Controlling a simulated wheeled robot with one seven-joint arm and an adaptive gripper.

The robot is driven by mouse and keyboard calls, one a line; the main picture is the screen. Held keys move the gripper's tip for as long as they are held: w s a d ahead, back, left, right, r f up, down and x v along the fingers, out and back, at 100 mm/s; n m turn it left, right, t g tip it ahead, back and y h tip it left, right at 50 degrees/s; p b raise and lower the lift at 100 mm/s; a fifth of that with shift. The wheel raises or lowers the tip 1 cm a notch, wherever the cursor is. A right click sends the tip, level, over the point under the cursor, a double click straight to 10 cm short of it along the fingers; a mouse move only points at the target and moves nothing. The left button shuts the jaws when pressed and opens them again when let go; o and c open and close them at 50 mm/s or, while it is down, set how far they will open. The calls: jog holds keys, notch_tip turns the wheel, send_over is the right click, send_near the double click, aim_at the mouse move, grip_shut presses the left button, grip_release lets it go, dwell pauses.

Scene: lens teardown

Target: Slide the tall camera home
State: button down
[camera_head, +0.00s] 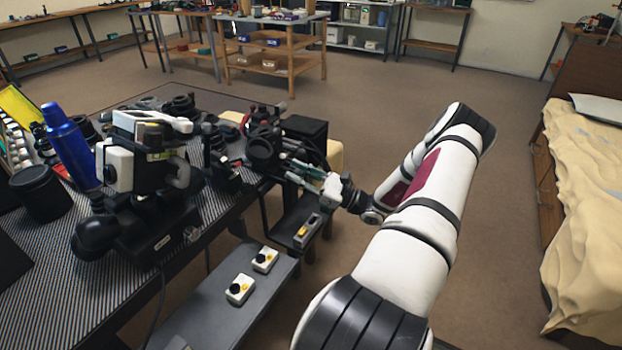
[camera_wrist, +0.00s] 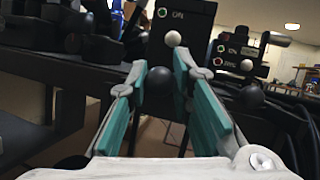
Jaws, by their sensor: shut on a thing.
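My gripper (camera_head: 305,172) reaches left to the right edge of the striped bench, at a cluster of dark equipment. A tall black box (camera_wrist: 185,22) with a small label and a pale ball (camera_wrist: 173,38) stands just behind the knob; a dark box (camera_head: 305,128) also shows beside the gripper in the head view. I cannot tell for sure which body is the tall camera or how the knob joins it. The fingers and dark parts hide the contact in the head view.
A large white and black device (camera_head: 145,150) stands on the striped bench (camera_head: 50,285), near a blue bottle (camera_head: 70,145). A low grey shelf (camera_head: 205,310) carries two pale button boxes (camera_head: 240,289). A smaller labelled box (camera_wrist: 240,58) and black cables (camera_wrist: 285,110) are right of my fingers.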

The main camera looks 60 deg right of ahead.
jog(key=c, duration=1.4)
grip_release()
jog(key=shift+v, duration=4.05)
